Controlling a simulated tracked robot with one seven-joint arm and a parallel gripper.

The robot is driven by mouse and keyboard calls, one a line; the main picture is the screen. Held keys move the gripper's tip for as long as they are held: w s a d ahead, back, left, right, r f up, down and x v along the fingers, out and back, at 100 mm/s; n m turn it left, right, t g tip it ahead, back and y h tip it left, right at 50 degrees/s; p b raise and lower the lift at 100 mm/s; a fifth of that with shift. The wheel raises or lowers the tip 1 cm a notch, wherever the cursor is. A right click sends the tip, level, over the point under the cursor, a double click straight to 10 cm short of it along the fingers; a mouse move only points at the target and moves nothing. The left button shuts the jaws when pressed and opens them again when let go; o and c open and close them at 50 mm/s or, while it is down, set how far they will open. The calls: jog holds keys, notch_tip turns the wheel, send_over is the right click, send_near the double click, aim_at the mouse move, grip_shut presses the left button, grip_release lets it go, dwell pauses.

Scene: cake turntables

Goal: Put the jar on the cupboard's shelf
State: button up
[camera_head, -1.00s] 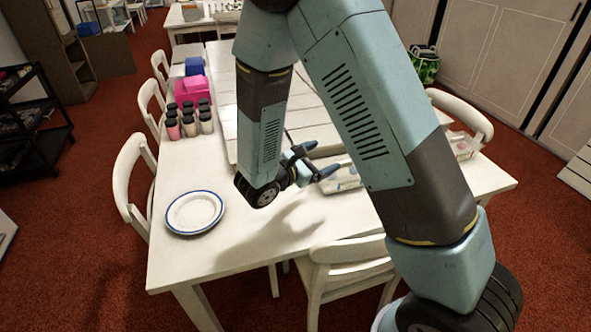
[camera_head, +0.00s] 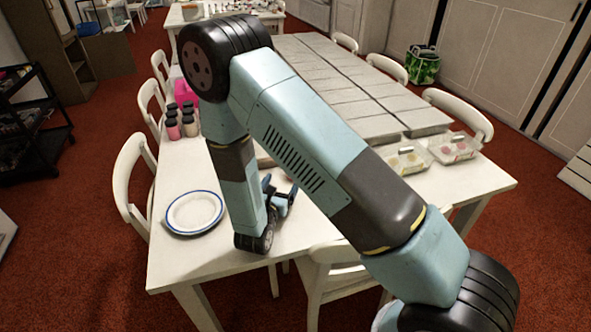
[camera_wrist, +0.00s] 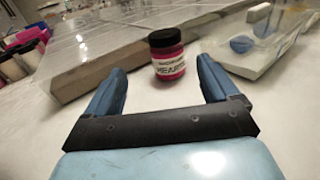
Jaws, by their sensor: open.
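A jar (camera_wrist: 168,58) with a red-pink body, a black lid and a white label stands upright on the white table in the wrist view. My gripper (camera_head: 281,188) is low over the table, right of the plate. In the wrist view its two blue fingers are spread apart and empty, with the jar just beyond and between their tips. In the head view I cannot make out this jar behind my arm. A brown open-fronted cupboard (camera_head: 98,52) stands at the far left; I cannot tell whether its shelf is the one named.
A blue-rimmed plate (camera_head: 193,212) lies at the table's left front. Several other jars (camera_head: 190,125) stand farther back. Long pale slabs (camera_head: 335,85) cover the table's middle, with clear trays (camera_head: 452,147) at right. White chairs surround the table; a black cart (camera_head: 38,125) stands left.

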jog(key=x, duration=0.3)
jog(key=shift+w+d, duration=0.1)
jog(key=shift+w, duration=0.15)
jog(key=shift+d+r+x, duration=0.15)
jog(key=shift+d+x, duration=0.05)
jog(key=shift+x, duration=1.1)
jog(key=shift+d+r+x, duration=0.1)
jog(key=shift+d+x, duration=0.1)
jog(key=shift+x, duration=1.1)
jog(key=shift+s, duration=0.15)
jog(key=c, duration=1.3)
jog(key=shift+r, duration=0.15)
